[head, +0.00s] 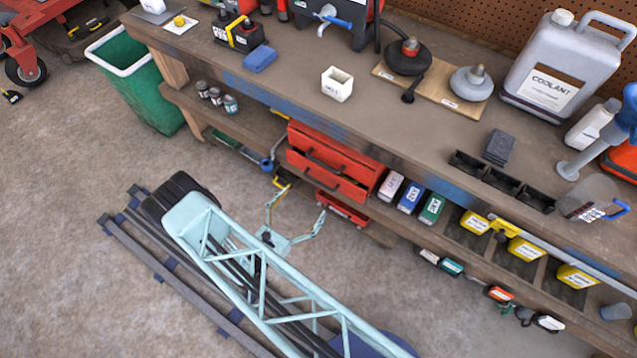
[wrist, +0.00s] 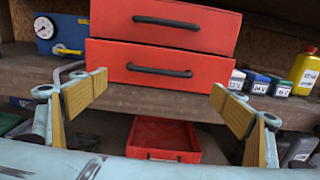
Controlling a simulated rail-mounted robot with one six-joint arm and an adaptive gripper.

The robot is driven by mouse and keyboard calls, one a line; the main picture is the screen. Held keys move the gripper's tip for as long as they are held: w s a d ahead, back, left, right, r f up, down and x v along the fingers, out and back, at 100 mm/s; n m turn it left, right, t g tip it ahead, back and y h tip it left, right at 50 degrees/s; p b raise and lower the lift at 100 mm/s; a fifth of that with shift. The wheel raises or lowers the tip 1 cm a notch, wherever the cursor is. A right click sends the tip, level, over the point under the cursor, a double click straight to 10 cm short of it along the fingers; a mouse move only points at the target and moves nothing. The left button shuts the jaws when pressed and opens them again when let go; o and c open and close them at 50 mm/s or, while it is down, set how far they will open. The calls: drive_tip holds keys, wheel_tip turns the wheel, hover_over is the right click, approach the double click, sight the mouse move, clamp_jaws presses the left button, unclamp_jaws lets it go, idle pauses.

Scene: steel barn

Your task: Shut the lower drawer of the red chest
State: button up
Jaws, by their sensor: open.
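The red chest (head: 335,157) stands on the shelf under the bench, with two drawer fronts with dark bar handles. Its upper drawer (wrist: 165,22) and lower drawer (wrist: 160,67) face me in the wrist view. The lower front looks a little forward of the upper one; its inside is hidden and I cannot tell how far out it is. My gripper (head: 298,208) is open and empty in front of the chest. In the wrist view its yellow-padded fingers (wrist: 159,100) are spread wide at either side, below the lower handle. I see no contact with the drawer.
A red open tray (wrist: 163,135) with a handle sits below the chest. Small labelled boxes (head: 410,195) stand right of the chest. A blue gauge box (wrist: 60,34) is to its left. The bench top (head: 300,60) overhangs the shelf. The floor in front (head: 60,150) is mostly clear.

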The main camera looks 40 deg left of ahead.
sight(318, 182)
drive_tip(key=shift+w+a, duration=0.15)
drive_tip(key=shift+w, duration=4.95)
drive_tip(key=shift+c, duration=0.2)
drive_tip(key=c, duration=0.8)
drive_tip(key=shift+o, duration=0.2)
drive_tip(key=shift+a+b, duration=0.1)
drive_tip(key=shift+b, duration=0.2)
